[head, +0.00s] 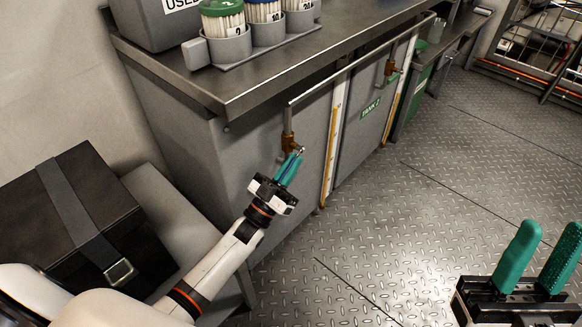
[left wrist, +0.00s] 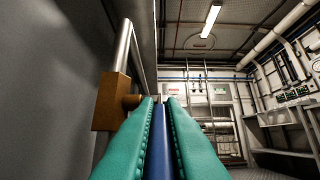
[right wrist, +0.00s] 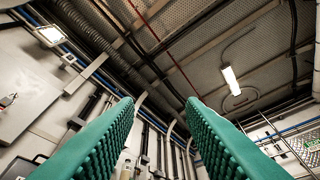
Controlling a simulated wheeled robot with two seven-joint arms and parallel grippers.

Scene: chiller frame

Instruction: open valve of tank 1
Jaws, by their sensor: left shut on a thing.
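The near brass valve (head: 290,143) sits at the lower end of a pipe on the front of the grey tank cabinet (head: 225,165). No "tank 1" label is readable. In the left wrist view the valve body (left wrist: 108,102) is just left of the fingertips. My left gripper (head: 291,168) is at this valve, its green fingers shut on the blue valve handle (left wrist: 159,155), which runs lengthwise between them. The handle's far end is mostly hidden. My right gripper (head: 551,232) is open and empty at the lower right, away from the cabinet; the right wrist view shows its fingers apart.
A second brass valve (head: 390,70) hangs farther along the cabinet, near a green "TANK 2" label (head: 370,108). A yellow-edged level gauge (head: 332,140) stands just right of the near valve. A black case (head: 70,200) is at left. The metal floor (head: 430,200) is clear.

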